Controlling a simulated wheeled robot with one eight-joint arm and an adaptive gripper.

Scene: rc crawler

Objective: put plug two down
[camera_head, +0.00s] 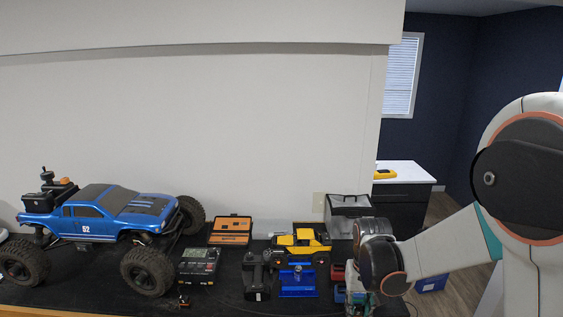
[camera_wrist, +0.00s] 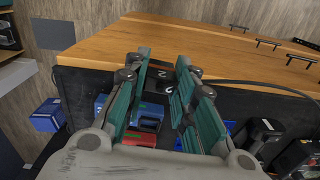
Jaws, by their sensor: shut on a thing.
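My gripper (camera_wrist: 163,64) is shut on plug two (camera_wrist: 160,84), a small dark piece with a pale "2" on it, seen between the teal-padded fingers in the wrist view. A thin dark cable (camera_wrist: 265,88) runs to the right from near it. In the head view my gripper (camera_head: 359,294) is at the right end of the black mat, low in the picture; the plug cannot be made out there. A small orange-and-dark piece (camera_head: 183,301) lies in front of the black charger (camera_head: 198,264); I cannot tell its number.
Blue (camera_wrist: 148,112) and red (camera_wrist: 139,139) boxes show beyond my fingers in the wrist view. A blue truck (camera_head: 104,216), yellow crawler (camera_head: 301,243), blue stand (camera_head: 297,281), black transmitter (camera_head: 257,275) and orange case (camera_head: 231,231) crowd the mat. The wooden strip (camera_wrist: 215,50) is clear.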

